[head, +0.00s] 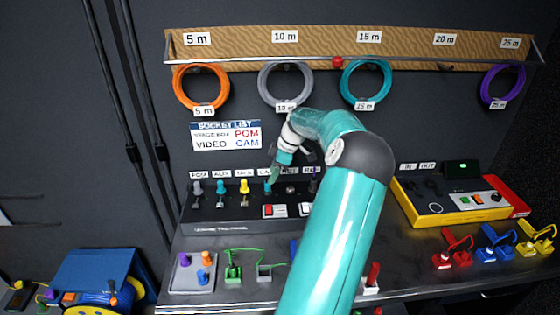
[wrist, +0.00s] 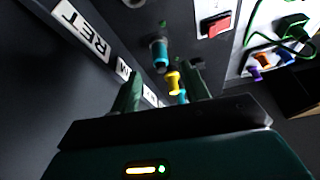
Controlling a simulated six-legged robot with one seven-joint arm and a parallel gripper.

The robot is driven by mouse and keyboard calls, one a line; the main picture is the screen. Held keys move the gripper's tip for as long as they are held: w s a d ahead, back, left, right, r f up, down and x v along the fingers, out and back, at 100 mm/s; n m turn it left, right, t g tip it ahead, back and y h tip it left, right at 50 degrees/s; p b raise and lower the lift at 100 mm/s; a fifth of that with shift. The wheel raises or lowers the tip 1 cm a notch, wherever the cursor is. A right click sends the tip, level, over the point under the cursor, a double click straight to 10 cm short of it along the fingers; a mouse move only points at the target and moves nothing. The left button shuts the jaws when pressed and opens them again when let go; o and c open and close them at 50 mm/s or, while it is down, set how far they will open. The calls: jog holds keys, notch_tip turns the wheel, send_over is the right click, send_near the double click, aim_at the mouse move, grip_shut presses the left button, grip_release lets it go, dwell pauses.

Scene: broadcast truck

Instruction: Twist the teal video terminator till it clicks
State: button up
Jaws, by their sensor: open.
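Two teal plugs stand in the dark socket panel (head: 240,212). One teal plug (head: 221,187) is under the AUX label, left of a yellow plug. The other teal plug (head: 268,187) is right of the yellow one, just below my gripper (head: 274,173). I cannot tell by markings which is the video terminator. In the wrist view, my gripper (wrist: 163,78) is open and its fingers are apart. The nearer teal plug (wrist: 160,52) is just beyond the fingertips, roughly between them; contact is not clear. The yellow plug (wrist: 173,82) and the farther teal plug (wrist: 183,97) show behind.
A grey plug (head: 197,188) is at the panel's left end. A yellow-edged box (head: 455,200) stands right. A plate with purple and orange plugs (head: 192,275) lies in front. Coiled cables hang above.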

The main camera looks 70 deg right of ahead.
aim_at(268, 190)
jog(key=x, duration=0.5)
jog(key=shift+f, duration=0.3)
jog(key=c, duration=1)
jog(key=shift+o, duration=0.2)
jog(key=shift+a+m+h, duration=0.1)
jog(key=shift+m+h, duration=0.5)
jog(key=shift+m, duration=1.1)
